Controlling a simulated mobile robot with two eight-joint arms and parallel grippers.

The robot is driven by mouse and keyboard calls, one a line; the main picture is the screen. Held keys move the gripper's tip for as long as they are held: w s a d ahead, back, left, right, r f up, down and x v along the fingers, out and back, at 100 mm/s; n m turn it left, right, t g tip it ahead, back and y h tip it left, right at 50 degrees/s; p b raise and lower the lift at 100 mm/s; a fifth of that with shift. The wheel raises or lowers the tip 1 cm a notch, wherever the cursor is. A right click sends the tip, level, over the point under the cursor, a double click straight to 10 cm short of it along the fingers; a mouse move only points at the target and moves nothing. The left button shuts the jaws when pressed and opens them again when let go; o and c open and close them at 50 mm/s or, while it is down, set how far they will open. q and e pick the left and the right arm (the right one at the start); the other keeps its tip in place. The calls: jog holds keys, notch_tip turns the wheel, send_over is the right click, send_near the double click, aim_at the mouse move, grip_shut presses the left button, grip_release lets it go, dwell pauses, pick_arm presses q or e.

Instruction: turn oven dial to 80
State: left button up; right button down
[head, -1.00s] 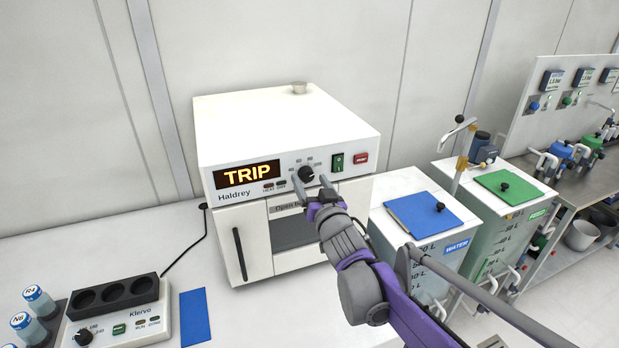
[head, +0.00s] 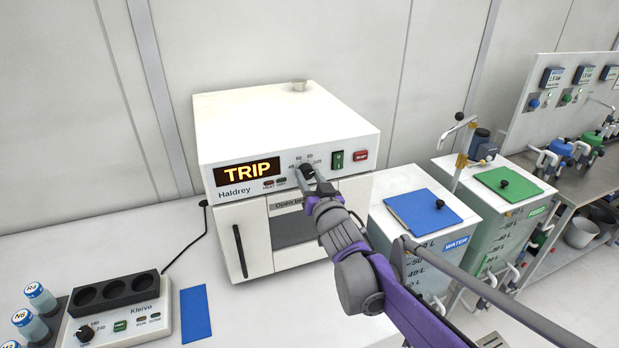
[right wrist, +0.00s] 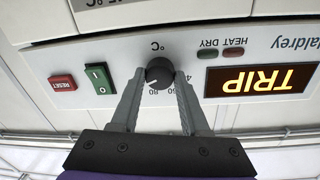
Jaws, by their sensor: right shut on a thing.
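The oven (head: 285,135) is a white box marked Haldrey on the bench, with a lit display (head: 248,171) reading TRIP. Its black round dial (head: 306,170) sits on the front panel, with a printed scale around it. My right gripper (head: 309,176) is at the dial, its fingers on either side. In the right wrist view, which shows the panel upside down, the dial (right wrist: 159,72) is between the fingertips (right wrist: 160,80). A pale mark on the dial points toward the 80 side; its exact reading is unclear. My left gripper is out of view.
A green switch (head: 337,160) and a red RESET button (head: 361,156) are right of the dial. A Klervo block unit (head: 150,318) and a blue mat (head: 195,315) are at the front left. Blue- and green-lidded tanks stand at right.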

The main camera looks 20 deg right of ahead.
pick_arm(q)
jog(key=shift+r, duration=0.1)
pick_arm(e)
jog(key=shift+n, duration=0.3)
jog(key=n+p, duration=0.1)
jog(key=n, duration=0.2)
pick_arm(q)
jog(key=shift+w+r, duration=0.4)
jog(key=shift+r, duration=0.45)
pick_arm(e)
jog(key=shift+n+t, duration=0.3)
jog(key=shift+n, duration=2.4)
jog(key=shift+c, duration=2)
grip_release()
jog(key=shift+f, duration=0.1)
jog(key=shift+s, duration=0.1)
